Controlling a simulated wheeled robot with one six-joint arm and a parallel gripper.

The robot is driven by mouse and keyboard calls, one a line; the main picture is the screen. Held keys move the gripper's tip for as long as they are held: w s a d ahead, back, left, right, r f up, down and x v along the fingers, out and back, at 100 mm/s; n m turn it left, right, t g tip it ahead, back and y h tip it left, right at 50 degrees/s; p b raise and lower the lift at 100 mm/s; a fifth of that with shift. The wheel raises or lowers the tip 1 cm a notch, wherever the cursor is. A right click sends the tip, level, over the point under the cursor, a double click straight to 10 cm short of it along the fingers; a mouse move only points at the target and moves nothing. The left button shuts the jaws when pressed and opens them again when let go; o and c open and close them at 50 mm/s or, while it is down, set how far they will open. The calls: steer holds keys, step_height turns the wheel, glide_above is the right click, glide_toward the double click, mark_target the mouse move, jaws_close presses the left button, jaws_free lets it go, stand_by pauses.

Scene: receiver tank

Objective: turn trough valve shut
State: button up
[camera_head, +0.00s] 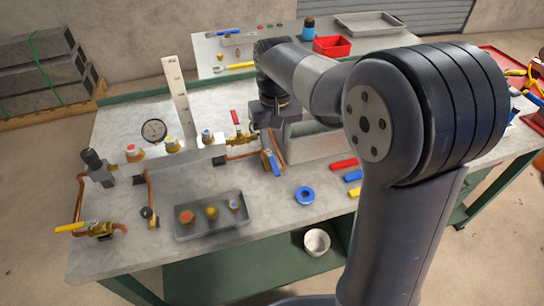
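Several lever valves sit on the brass and copper pipework; none carries a label I can read, so I cannot tell which is the trough valve. A valve with a blue lever (271,163) stands in front of a grey trough-like box (318,146); its lever slants down toward the front. A valve with a red lever (235,117) is just left of my gripper. A valve with a yellow lever (69,227) is at the bench's front left, its lever roughly level. My gripper (264,117) points down behind the blue lever; its fingers are mostly hidden, and contact cannot be told.
A grey tray (192,230) with several fittings lies at the front of the bench (130,253). A blue tape roll (305,195) and red, blue and yellow bars lie to the right. A gauge (154,130) and an upright white scale (178,92) stand at the pipework.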

mark_target(275, 166)
step_height(275, 166, down, 8)
steer(key=shift+f, duration=0.2)
jaws_close()
stand_by(0.4)
